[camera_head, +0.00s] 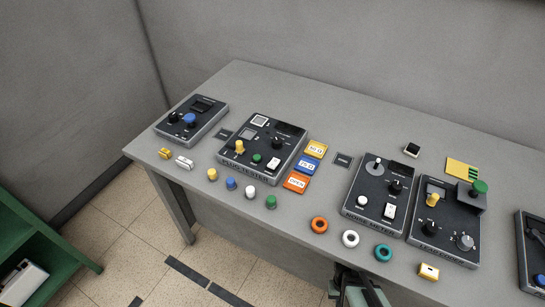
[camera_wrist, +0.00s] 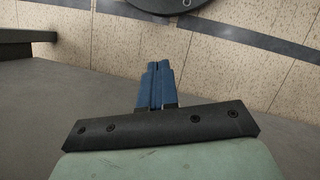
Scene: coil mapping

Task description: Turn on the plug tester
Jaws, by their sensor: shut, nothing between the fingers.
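The plug tester (camera_head: 293,146) is a dark box on the table, left of centre in the head view, with its name on the front edge. It carries a white rocker switch (camera_head: 273,162), a yellow plug-like knob (camera_head: 239,147), a green button (camera_head: 257,158), a black knob (camera_head: 278,143) and a dark display. The switch's position is too small to tell. My gripper (camera_wrist: 159,68) shows in the wrist view with its blue fingers together and nothing between them. The wrist view does not show the tester. In the head view, part of my arm shows at the table's front edge, well right of the tester.
The grey table (camera_head: 330,115) also bears a noise meter (camera_head: 351,192) and other dark devices. Coloured pegs (camera_head: 250,192) stand before the tester; colour cards (camera_head: 311,165) lie right of it. Rings (camera_head: 319,225) lie farther right. The back strip is mostly clear.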

